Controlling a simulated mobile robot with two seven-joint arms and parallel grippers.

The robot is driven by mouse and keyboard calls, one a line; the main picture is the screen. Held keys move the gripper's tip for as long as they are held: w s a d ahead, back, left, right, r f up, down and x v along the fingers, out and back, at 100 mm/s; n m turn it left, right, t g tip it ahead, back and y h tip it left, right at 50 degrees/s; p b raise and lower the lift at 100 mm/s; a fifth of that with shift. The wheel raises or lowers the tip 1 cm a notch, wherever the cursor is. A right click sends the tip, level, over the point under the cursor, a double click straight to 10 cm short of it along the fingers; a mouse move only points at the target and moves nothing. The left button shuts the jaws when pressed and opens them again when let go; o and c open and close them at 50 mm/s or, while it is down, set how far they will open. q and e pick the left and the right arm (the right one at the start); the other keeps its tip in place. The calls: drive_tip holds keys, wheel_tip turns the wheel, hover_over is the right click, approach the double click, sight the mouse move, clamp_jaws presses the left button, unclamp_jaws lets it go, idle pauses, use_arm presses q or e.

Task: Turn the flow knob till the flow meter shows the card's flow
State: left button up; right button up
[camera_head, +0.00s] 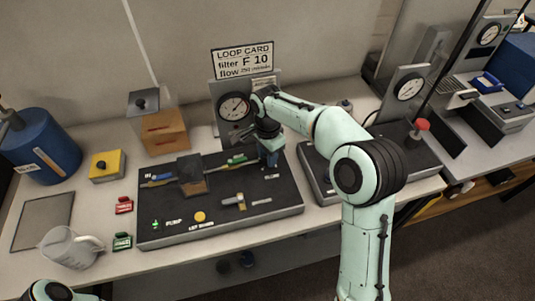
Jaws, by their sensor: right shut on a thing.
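The loop card (243,60) stands at the back and reads "filter F 10" and a flow line too small to read surely. A round dial gauge (234,106), which looks like the flow meter, is upright below it; its reading is too small to tell. My right gripper (270,157) points down at the back right of the black panel (220,222), by a small label. It is shut on what appears to be the flow knob, which the gripper hides. Of my left arm only a link shows at the bottom left; its gripper is out of view.
The panel carries a brown block (192,175), a yellow button (200,217) and a valve handle (240,201). Left are a jug (70,248), a blue drum (40,146) and a yellow box (107,165). A second panel with a red knob (422,124) stands right.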

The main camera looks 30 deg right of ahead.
drive_tip(key=o, duration=1)
drive_tip(key=shift+o, duration=0.2)
use_arm(q)
drive_tip(key=w+r+p, duration=0.2)
drive_tip(key=r, duration=0.1)
drive_tip(key=shift+w, duration=0.15)
use_arm(e)
wheel_tip(320, 180, up, 13)
drive_tip(key=shift+r, duration=0.2)
